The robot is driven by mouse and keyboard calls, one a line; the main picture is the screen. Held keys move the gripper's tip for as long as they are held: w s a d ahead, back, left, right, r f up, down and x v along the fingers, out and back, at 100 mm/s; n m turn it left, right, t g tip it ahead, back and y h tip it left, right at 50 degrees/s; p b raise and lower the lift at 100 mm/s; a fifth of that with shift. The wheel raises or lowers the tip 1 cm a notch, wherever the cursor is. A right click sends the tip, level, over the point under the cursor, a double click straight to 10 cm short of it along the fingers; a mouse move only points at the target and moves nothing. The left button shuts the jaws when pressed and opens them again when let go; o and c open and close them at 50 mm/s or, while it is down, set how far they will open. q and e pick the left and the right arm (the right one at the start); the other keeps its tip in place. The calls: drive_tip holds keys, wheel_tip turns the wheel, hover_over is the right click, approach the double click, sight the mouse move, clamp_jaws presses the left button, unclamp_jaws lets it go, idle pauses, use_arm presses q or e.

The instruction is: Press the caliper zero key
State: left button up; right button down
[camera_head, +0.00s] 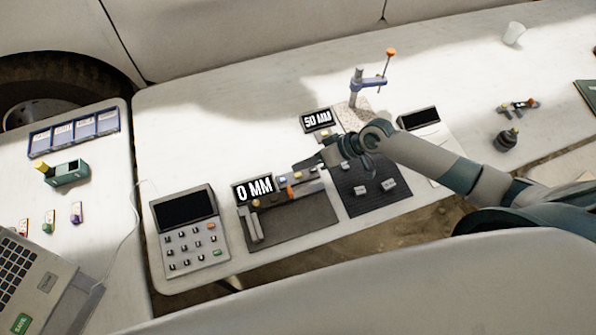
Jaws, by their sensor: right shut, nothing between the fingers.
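The caliper (282,195) lies on a dark mat (292,232) at the middle of the table. Its black display (254,189) reads "0 MM". Several small keys sit along the caliper, among them a whitish one (283,182) and an orange part (290,193). I cannot tell which key is the zero key. My right gripper (298,166) is shut and empty, with its tips over or just behind the right part of the caliper. I cannot tell whether it touches a key. My left gripper is not in view.
A keypad device (188,229) stands left of the caliper. A black mat with small blocks (372,203) lies to the right, under my right arm. A clamp stand (356,84) rises behind. The back left of the table is clear.

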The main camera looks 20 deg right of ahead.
wheel_tip(320, 180, up, 4)
drive_tip(key=shift+f+p, duration=0.15)
drive_tip(key=shift+p, duration=1.1)
